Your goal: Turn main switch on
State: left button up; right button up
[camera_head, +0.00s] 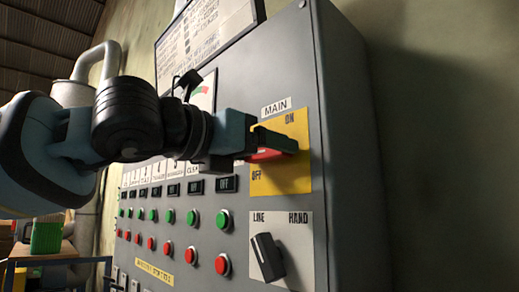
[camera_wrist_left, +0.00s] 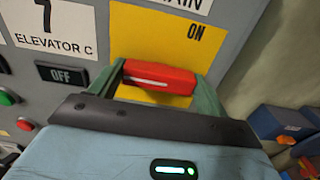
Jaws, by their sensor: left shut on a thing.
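The main switch has a yellow plate (camera_head: 293,181) under a "MAIN" label, with "ON" at its upper right and "OFF" at its lower left. Its red handle (camera_head: 264,156) lies roughly level across the plate in the head view, partly hidden by my left gripper (camera_head: 272,145). In the left wrist view the red handle (camera_wrist_left: 160,76) sits between the two green fingers, and the yellow plate (camera_wrist_left: 152,40) shows behind it. My left gripper is shut on the handle. My right gripper is in neither view.
Below the switch is a black "LINE/HAND" selector knob (camera_head: 267,257). Rows of green and red push buttons (camera_head: 222,220) lie to its left. The grey cabinet (camera_head: 345,150) stands close to a plain wall (camera_head: 430,170). A blue table frame (camera_head: 60,260) is at lower left.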

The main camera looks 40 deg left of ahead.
pick_arm(q)
jog(key=shift+m, duration=0.3)
jog(key=shift+f+m+b, duration=0.1)
jog(key=shift+m+b, duration=0.4)
jog(key=m+b, duration=0.1)
jog(key=m, duration=0.1)
jog(key=shift+m, duration=0.3)
jog(key=m+b, duration=0.1)
jog(key=m, duration=0.3)
jog(key=shift+d+m, duration=0.1)
jog(key=shift+m, duration=0.2)
jog(key=m, duration=0.8)
jog(key=shift+p, duration=0.3)
jog(key=shift+m, duration=0.5)
